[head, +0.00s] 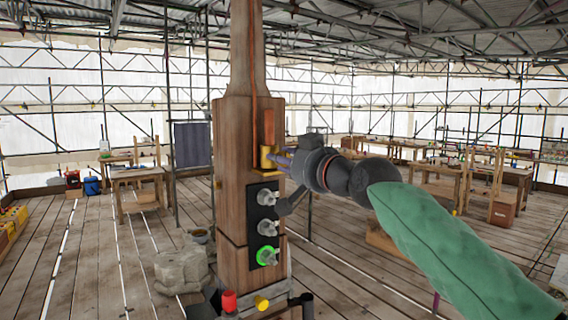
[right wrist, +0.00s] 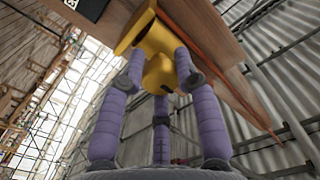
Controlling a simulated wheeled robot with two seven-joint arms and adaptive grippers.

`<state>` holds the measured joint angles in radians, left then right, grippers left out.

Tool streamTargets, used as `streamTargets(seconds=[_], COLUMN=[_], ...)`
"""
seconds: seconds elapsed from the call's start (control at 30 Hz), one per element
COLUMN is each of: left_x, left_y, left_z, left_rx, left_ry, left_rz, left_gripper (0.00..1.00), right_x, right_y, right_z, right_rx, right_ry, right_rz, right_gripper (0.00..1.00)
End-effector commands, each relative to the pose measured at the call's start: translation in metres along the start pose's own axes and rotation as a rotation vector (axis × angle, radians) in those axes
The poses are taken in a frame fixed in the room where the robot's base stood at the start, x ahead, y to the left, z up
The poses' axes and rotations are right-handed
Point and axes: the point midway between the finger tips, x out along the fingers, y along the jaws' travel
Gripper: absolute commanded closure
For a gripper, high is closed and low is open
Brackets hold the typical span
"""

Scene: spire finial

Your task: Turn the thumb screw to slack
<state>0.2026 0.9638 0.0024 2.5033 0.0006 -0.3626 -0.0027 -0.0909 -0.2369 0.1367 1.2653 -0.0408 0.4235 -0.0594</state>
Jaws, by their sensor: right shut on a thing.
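A yellow bracket (head: 267,156) sits on the side of the wooden post (head: 233,150). In the right wrist view the bracket (right wrist: 153,38) carries a rounded yellow knob, which looks like the thumb screw (right wrist: 158,75). My right gripper (head: 279,158) reaches in from the right. Its purple fingers (right wrist: 160,78) are closed around the yellow knob, one on each side and one below. In the head view the knob is mostly hidden by the fingers. My left gripper is not in view.
A black panel (head: 256,222) with several grey fittings is on the post below the bracket; the lowest fitting (head: 267,256) has a lit green ring. An orange-brown strip (head: 269,128) runs above the bracket. A wrapped stone-like bundle (head: 180,269) stands at left. Workbenches stand farther back.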

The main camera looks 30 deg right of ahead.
Motion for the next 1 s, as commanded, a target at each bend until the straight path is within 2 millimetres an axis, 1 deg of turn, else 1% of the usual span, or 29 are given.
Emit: streamTargets(seconds=[0.03,0.37,0.4,0.47,0.5,0.83,0.93,1.0], left_x=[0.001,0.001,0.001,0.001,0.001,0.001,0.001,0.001], left_y=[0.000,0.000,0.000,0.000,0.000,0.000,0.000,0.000], left_z=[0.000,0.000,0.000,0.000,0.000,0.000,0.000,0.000], left_rx=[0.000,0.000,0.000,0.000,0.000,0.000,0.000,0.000], left_ry=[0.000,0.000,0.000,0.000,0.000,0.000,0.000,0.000], left_rz=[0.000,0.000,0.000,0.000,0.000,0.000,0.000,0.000], left_gripper=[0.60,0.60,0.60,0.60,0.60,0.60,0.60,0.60], right_x=[0.005,0.006,0.006,0.006,0.006,0.001,-0.005,-0.014], right_y=[0.000,0.000,0.000,0.000,0.000,0.000,0.000,0.000], right_z=[0.012,0.013,0.013,0.013,0.012,0.005,0.005,0.004], right_rx=[-0.005,-0.007,-0.007,-0.007,-0.007,-0.005,-0.005,-0.005], right_ry=[-0.028,-0.029,-0.029,-0.028,-0.027,-0.014,-0.012,-0.010], right_rz=[-0.001,-0.001,-0.001,-0.001,-0.001,-0.001,-0.001,0.000], right_gripper=[1.00,1.00,0.65,0.48,0.44,0.44,0.44,0.44])
